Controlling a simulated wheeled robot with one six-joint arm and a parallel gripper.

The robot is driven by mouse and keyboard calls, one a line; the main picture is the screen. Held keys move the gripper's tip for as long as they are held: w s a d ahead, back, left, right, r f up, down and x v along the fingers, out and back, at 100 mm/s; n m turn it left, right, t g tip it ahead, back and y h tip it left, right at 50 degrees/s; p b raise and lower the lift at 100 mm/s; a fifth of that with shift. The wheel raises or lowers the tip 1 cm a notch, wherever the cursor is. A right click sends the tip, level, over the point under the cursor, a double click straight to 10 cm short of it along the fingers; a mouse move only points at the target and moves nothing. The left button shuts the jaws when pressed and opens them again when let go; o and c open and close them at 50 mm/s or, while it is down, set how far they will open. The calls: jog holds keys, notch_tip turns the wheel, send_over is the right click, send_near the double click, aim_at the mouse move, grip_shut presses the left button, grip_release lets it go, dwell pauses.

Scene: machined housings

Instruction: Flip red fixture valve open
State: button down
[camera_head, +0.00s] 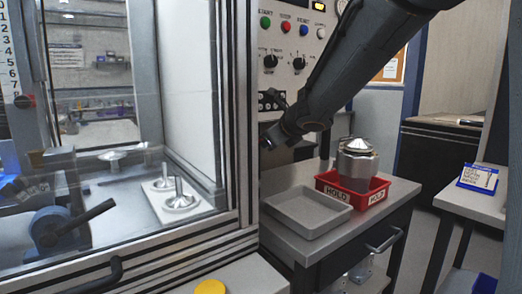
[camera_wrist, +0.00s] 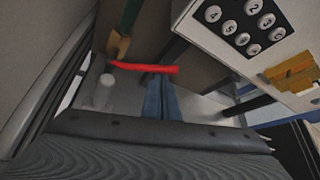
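A red lever (camera_wrist: 145,67) shows in the wrist view, at upper centre. It lies nearly level in the picture, and its left end meets a brass-coloured fitting (camera_wrist: 118,45) on a green pipe. I take it to be the red fixture valve; I cannot make it out in the head view. My gripper (camera_head: 269,121) is at the end of the dark arm in the head view, in front of the control panel. Its fingers are small and dark there, so their opening is unclear.
A grey tray (camera_head: 309,231) and a red HOLD bin (camera_head: 379,193) holding a metal housing (camera_head: 356,163) sit on the bench below my arm. The glazed machine enclosure (camera_head: 244,120) stands close at left. A keypad (camera_wrist: 240,22) is at upper right in the wrist view.

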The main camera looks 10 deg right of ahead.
jog(key=s+a+r+p, duration=0.1)
jog(key=s+a+r, duration=0.1)
jog(key=a+r, duration=0.2)
jog(key=shift+a+r+p, duration=0.15)
jog(key=shift+r+p, duration=0.05)
jog(key=shift+p, duration=0.1)
dwell(0.5)
dwell(0.6)
jog(key=s+d, duration=0.3)
jog(key=s, duration=0.6)
dwell(0.5)
